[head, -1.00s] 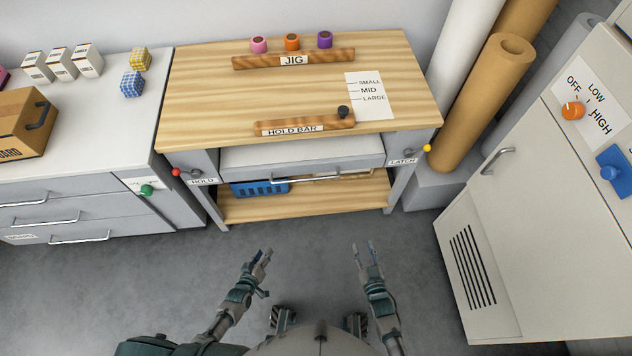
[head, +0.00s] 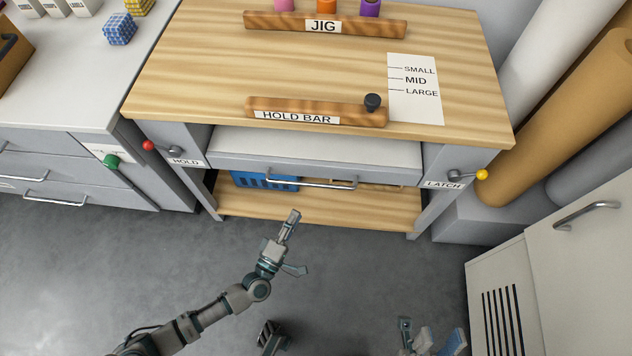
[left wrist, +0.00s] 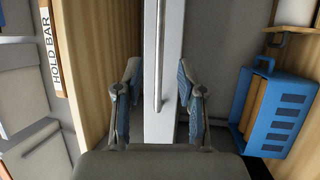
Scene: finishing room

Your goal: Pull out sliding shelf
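The sliding shelf (head: 315,152) is a light grey board with a grey front, under the wooden bench top. It looks pushed in. A metal bar handle (head: 315,183) runs along its front. My left gripper (head: 291,216) is just in front of and below the handle, pointing towards it. In the left wrist view the handle (left wrist: 159,45) lies ahead between the two open fingers, with no visible contact. My right gripper (head: 432,332) is low at the bottom edge, empty, fingers apart, well away from the shelf.
A red-knobbed HOLD lever (head: 149,146) is on the left post and a yellow-knobbed LATCH lever (head: 481,175) on the right post. A blue basket (head: 262,181) stands on the lower wooden shelf (head: 330,210). A cabinet (head: 585,260) stands at right. Floor before the bench is clear.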

